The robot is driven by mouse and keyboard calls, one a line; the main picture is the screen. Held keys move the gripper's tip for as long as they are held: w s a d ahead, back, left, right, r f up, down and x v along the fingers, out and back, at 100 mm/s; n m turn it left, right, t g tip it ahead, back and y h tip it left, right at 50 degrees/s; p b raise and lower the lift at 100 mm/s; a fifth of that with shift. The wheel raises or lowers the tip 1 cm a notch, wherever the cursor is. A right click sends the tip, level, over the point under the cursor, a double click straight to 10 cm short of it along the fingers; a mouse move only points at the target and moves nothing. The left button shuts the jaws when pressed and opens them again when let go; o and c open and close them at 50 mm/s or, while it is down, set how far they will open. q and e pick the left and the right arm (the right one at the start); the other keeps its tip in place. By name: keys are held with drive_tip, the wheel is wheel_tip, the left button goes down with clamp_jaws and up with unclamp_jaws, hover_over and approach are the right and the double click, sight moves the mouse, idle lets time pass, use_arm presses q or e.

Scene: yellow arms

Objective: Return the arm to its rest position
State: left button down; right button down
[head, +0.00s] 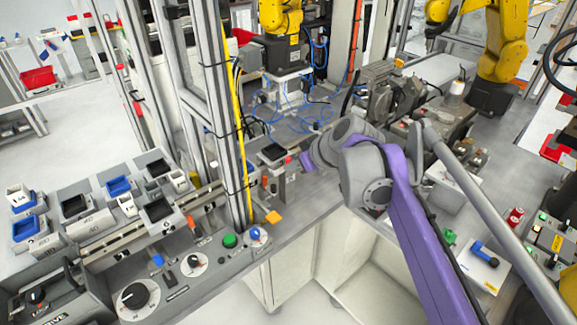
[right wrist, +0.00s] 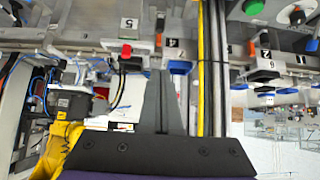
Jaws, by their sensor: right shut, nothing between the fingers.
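My right arm comes in from the lower right in the head view, with a purple link and a grey wrist joint. Its gripper (head: 306,161) is at the far end, over the edge of the grey bench, and shows only as a small purple part. In the right wrist view my right gripper (right wrist: 165,77) has its grey fingers together, with nothing held. Numbered stations of the bench show beyond the fingers there, upside down. My left gripper is not in view.
A control panel with a green button (head: 229,240) and dials stands at left, by several bins such as a blue one (head: 118,187). An upright metal frame (head: 229,110) rises close to the gripper. Yellow robot arms (head: 503,45) stand behind. A red can (head: 515,216) is at right.

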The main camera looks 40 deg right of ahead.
idle(0.5)
drive_tip(key=s+a+f+g+p, duration=0.2)
drive_tip(key=s+a+f+g, duration=0.1)
drive_tip(key=s+a+f, duration=1.3)
wheel_tip(320, 180, down, 3)
drive_tip(key=a, duration=0.2)
drive_tip(key=shift+a+g, duration=0.3)
drive_tip(key=shift+a, duration=0.1)
drive_tip(key=shift+d+r, duration=0.1)
drive_tip(key=shift+r, duration=0.05)
